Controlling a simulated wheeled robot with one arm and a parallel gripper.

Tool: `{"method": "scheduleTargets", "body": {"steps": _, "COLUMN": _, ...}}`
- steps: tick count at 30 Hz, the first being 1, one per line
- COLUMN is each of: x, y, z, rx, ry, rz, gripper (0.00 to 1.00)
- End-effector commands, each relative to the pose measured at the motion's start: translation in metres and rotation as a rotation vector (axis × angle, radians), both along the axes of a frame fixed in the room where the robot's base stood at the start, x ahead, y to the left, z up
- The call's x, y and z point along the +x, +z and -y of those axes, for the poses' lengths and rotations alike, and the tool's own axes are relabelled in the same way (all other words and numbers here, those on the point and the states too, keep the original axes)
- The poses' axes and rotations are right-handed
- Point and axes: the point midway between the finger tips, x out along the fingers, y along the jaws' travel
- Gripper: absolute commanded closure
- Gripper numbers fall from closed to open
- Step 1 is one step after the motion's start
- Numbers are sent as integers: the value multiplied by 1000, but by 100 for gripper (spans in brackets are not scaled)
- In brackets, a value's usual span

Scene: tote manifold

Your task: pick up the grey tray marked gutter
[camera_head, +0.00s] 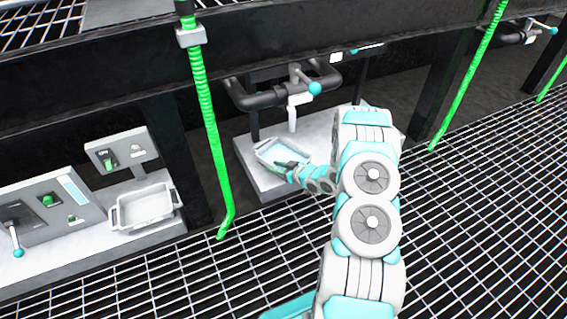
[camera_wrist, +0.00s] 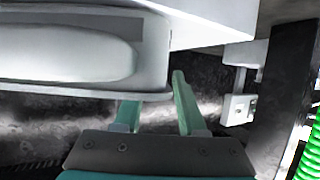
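A light grey tray (camera_head: 268,148) with a pale blue inside sits on the white ledge under the tap. No "gutter" mark is legible on it. My gripper (camera_head: 286,166) is at its near right side, and the arm hides part of that corner. In the wrist view, a pale tray-like body (camera_wrist: 70,55) fills the upper left. My gripper's two teal fingers (camera_wrist: 154,95) stand apart by its edge; the left fingertip is partly hidden behind that edge. I cannot tell whether they touch it. A second grey tray (camera_head: 147,207) with handles stands at the left.
A dark pipe with a teal-knobbed valve (camera_head: 306,82) and a white spout (camera_head: 293,112) hangs above the ledge (camera_head: 247,177). Green hoses (camera_head: 207,125) run down in front. Control boxes (camera_head: 45,208) stand at the left. The grating floor (camera_head: 480,210) at the right is clear.

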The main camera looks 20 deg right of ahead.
Motion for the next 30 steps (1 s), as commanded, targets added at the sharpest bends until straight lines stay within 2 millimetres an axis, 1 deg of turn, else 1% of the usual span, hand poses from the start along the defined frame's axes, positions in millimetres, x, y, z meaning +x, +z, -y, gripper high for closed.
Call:
{"method": "scheduleTargets", "body": {"steps": 1, "x": 8, "y": -4, "z": -4, "rx": -2, "ry": 3, "rz": 3, "gripper": 60}}
{"method": "scheduleTargets", "body": {"steps": 4, "x": 18, "y": -7, "z": -7, "rx": -3, "ry": 2, "rz": 3, "gripper": 60}}
{"method": "scheduleTargets", "body": {"steps": 11, "x": 19, "y": -8, "z": -8, "rx": -2, "ry": -1, "rz": 1, "gripper": 60}}
{"method": "scheduleTargets", "body": {"steps": 22, "x": 19, "y": -8, "z": -8, "rx": -2, "ry": 0, "rz": 0, "gripper": 100}}
{"method": "scheduleTargets", "body": {"steps": 30, "x": 19, "y": -8, "z": -8, "rx": -2, "ry": 0, "rz": 0, "gripper": 100}}
